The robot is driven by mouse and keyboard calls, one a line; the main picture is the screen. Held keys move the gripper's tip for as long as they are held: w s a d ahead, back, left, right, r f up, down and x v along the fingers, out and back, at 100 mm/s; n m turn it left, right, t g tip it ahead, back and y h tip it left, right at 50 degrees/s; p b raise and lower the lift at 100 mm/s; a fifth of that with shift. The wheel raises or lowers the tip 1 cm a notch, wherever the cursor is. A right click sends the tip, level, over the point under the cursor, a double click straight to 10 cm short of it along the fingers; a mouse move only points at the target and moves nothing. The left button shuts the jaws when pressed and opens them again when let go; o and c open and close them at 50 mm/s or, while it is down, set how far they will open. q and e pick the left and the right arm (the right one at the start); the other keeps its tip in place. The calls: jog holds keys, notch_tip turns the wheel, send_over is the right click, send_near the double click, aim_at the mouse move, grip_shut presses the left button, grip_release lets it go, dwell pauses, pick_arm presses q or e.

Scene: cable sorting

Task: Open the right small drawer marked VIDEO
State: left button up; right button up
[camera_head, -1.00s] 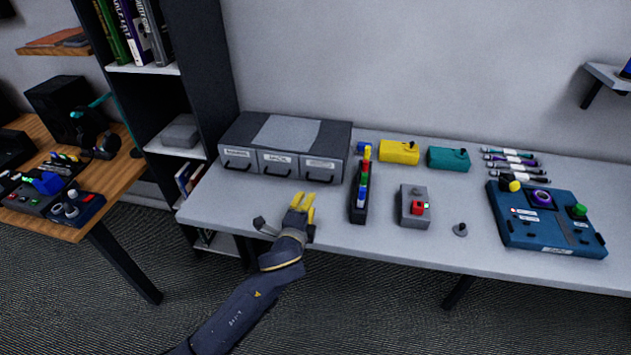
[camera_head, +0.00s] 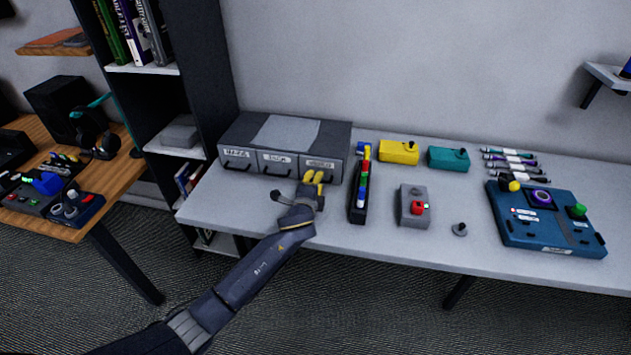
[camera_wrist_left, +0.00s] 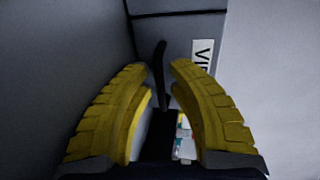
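A grey cabinet (camera_head: 285,132) with a row of three small drawers stands at the left of the table. The right drawer (camera_head: 337,168) is shut, with a white label on its front. In the left wrist view the visible start of its label (camera_wrist_left: 202,58) reads "VI". Its dark handle (camera_wrist_left: 160,75) shows between the yellow fingertips. My left gripper (camera_head: 314,178) is in front of this drawer, close to the handle. It also shows in the left wrist view (camera_wrist_left: 160,80), open, its fingers on either side of the handle with gaps. My right gripper is not in view.
A black strip (camera_head: 358,197) with coloured pieces lies just right of my left gripper. A grey box with a red button (camera_head: 414,206), a yellow box (camera_head: 399,152) and a teal box (camera_head: 448,158) stand further right. A blue panel (camera_head: 546,232) lies at the far right.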

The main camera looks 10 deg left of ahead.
pick_arm(q)
jog(key=shift+o, duration=0.3)
grip_shut()
